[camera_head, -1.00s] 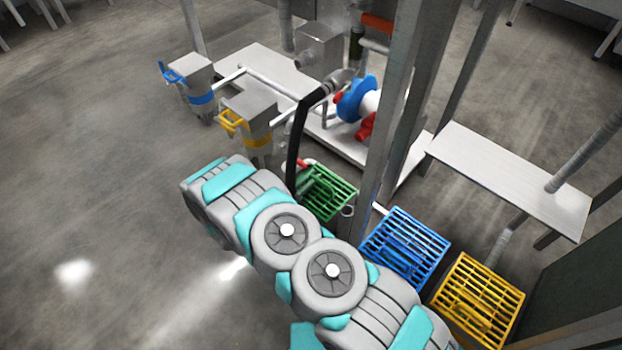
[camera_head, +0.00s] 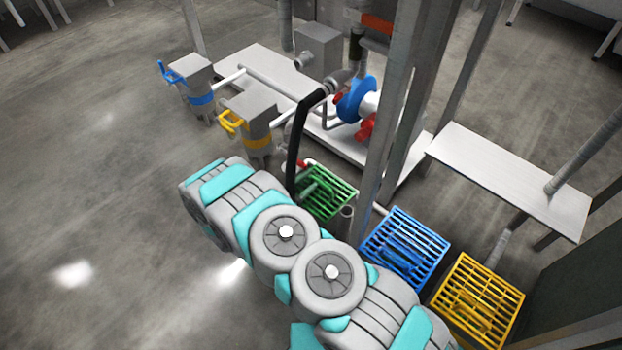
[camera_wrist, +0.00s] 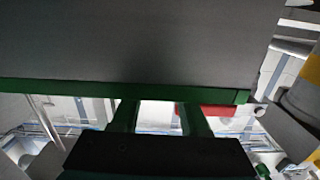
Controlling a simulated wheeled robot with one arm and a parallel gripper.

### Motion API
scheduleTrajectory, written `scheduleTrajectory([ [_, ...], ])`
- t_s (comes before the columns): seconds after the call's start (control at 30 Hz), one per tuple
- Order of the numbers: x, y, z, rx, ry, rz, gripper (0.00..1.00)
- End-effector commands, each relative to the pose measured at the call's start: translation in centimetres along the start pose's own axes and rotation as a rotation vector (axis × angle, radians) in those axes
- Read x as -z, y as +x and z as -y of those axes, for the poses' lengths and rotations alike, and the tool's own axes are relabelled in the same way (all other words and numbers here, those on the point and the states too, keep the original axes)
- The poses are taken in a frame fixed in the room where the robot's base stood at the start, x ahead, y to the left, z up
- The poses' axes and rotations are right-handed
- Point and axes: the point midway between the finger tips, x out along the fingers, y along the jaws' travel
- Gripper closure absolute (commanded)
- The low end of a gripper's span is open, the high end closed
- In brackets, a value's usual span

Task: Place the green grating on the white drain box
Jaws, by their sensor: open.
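The green grating (camera_head: 325,192) lies low behind my arm in the head view. Its near side is partly covered by my arm, and a dark green piece sits on it. In the wrist view, a large grey surface (camera_wrist: 140,40) with a dark green band fills the top. Two dark green struts run down from it behind a black block, which appears to be part of my gripper (camera_wrist: 155,155). My gripper is open; its fingertips are not clear, and it is hidden in the head view. I cannot clearly pick out the white drain box.
A blue grating (camera_head: 405,248) and a yellow grating (camera_head: 478,300) lie to the right. Grey bins with blue (camera_head: 190,85) and yellow (camera_head: 250,120) bands stand at the left. A metal post (camera_head: 385,120) rises near the green grating. The left floor is clear.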

Motion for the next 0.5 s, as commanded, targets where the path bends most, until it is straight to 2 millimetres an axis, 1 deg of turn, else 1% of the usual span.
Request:
scheduleTrajectory([
  [0.17,0.0,-2.7,0.2,0.006,0.0,0.001,0.56],
  [0.4,0.0,-7.2,0.1,0.005,0.001,0.001,0.56],
  [0.5,0.0,-8.9,0.1,0.005,0.0,0.001,0.56],
])
